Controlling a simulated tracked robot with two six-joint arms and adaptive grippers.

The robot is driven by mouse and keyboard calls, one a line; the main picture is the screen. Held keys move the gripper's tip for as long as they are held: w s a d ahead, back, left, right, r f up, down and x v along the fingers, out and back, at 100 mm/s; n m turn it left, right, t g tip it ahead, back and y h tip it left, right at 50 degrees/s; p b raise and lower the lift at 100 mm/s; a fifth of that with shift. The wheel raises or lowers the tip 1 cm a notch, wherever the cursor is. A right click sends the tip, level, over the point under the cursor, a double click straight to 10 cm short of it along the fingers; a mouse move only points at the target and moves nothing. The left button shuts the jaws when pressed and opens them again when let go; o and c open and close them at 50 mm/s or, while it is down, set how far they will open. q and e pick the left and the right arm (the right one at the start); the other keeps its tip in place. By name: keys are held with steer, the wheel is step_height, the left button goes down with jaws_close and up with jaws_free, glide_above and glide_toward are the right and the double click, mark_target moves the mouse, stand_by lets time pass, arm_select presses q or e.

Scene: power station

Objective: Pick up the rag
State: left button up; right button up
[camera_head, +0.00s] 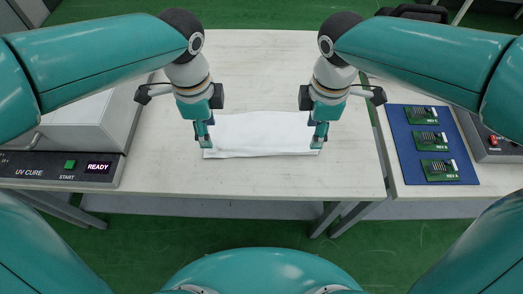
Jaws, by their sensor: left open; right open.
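The rag (262,135) is a white cloth lying flat on the white table (270,180) in the middle of the head view. My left gripper (205,140) is open at the rag's left edge. My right gripper (317,140) is open at the rag's right edge. Both grippers point down, and I cannot tell whether their fingertips touch the cloth. The grippers hide parts of the rag's two side edges. A small dark blue patch shows at the rag's upper left edge, partly hidden.
A UV cure box (75,125) with a lit READY display stands at the left of the table. On the right, a blue mat (408,150) bears several green circuit boards. A grey device with a red switch (492,141) sits at the far right. The table's front is clear.

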mark_target(215, 156)
arm_select(q)
step_height(215, 156, down, 7)
steer(key=shift+r, duration=0.2)
arm_select(e)
step_height(215, 156, down, 7)
steer(key=shift+r, duration=0.2)
steer(key=shift+s, duration=0.1)
arm_select(q)
steer(key=shift+f+b, duration=0.85)
arm_select(e)
steer(key=shift+f, duration=0.85)
steer(key=shift+r, duration=0.1)
arm_select(q)
steer(key=shift+f, duration=0.1)
steer(key=shift+f, duration=0.15)
steer(key=shift+c, duration=0.2)
steer(key=shift+s, duration=0.1)
jaws_close()
arm_select(e)
steer(key=shift+s+f, duration=0.1)
steer(key=shift+f, duration=0.1)
jaws_close()
arm_select(q)
steer(key=shift+f, duration=0.1)
arm_select(e)
steer(key=shift+d, duration=0.1)
